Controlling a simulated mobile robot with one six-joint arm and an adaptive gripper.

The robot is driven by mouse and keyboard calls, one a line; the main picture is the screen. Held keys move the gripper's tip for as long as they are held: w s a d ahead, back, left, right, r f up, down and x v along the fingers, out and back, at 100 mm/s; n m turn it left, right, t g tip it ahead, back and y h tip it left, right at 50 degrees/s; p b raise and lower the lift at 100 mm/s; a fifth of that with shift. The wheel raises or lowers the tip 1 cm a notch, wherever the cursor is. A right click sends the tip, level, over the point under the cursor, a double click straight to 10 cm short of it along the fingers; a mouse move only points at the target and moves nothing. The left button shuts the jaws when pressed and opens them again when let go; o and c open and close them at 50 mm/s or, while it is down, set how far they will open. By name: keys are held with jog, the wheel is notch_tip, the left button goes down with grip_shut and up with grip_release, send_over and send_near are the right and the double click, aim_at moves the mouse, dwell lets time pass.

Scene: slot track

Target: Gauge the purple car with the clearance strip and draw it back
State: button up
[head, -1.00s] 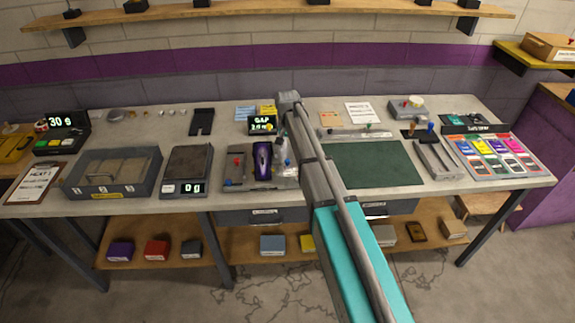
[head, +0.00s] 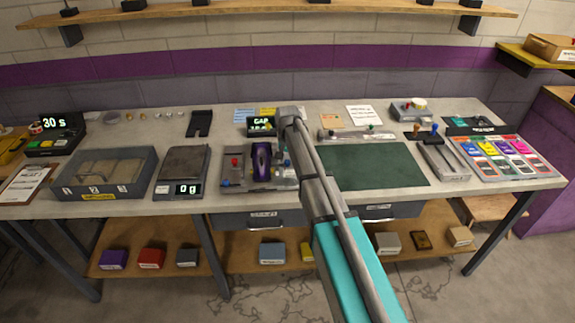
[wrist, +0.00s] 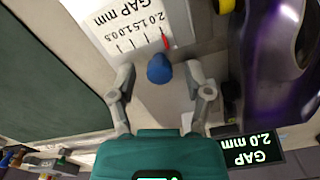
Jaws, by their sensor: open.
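The purple car (head: 262,158) sits on the grey gauge fixture (head: 232,182) left of my arm. In the wrist view the glossy purple car (wrist: 270,70) stands at the right. A blue knob (wrist: 159,68) on a grey plate lies between the fingertips of my gripper (wrist: 160,80), which is open with space on both sides. I cannot tell whether this plate is the clearance strip. Beyond the knob is a white GAP mm scale (wrist: 130,30) with a red pointer. The gap display (wrist: 249,151) reads 2.0 mm. In the head view my arm mostly hides my gripper.
A green mat (head: 375,165) lies right of my arm and is clear. A scale (head: 182,165) reading 0 g and a grey bin (head: 105,175) stand to the left. A slotted track piece (head: 445,160) and a colour chart (head: 505,155) are at the right.

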jog(key=shift+f, duration=0.2)
grip_shut()
dwell(0.4)
